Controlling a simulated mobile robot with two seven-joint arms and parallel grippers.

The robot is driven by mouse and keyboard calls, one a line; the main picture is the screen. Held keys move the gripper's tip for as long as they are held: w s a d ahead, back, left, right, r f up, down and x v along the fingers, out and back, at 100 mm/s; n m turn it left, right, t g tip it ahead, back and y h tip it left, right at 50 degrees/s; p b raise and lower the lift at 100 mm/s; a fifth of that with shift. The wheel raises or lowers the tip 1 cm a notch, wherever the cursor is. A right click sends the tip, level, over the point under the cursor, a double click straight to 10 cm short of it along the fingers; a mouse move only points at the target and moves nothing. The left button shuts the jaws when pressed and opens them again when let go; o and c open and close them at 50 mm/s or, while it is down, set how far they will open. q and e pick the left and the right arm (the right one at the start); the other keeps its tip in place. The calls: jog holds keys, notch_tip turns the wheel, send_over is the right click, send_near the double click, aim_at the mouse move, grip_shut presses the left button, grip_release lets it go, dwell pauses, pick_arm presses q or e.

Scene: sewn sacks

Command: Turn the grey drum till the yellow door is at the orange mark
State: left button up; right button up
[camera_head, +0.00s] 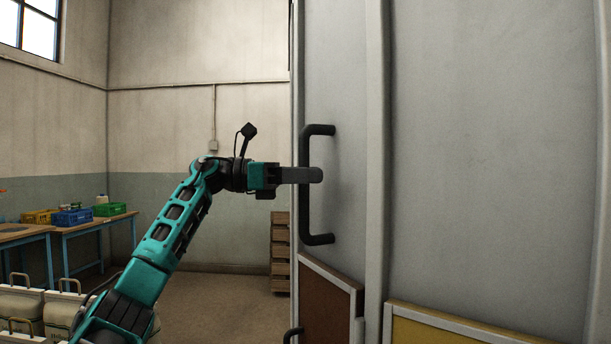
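The grey drum (480,170) fills the right half of the head view, very close, with vertical ribs. The top part of a yellow door (430,331) shows low on it, in a pale frame. A black upright bar handle (318,239) stands on the drum's left part. Whether the fingers are closed on the bar cannot be told from this side. The orange mark is not in view. My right gripper is not in view.
A brown door (327,303) is on the drum below the handle, with another black handle (292,334) at its left. Wooden crates (280,262) are stacked behind the drum. Pale sacks (22,300) stand at lower left, near blue-legged tables (85,228) with bins. Open floor lies between.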

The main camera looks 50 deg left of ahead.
pick_arm(q)
jog(key=b+v, duration=0.3)
jog(key=v, duration=1)
dwell(0.4)
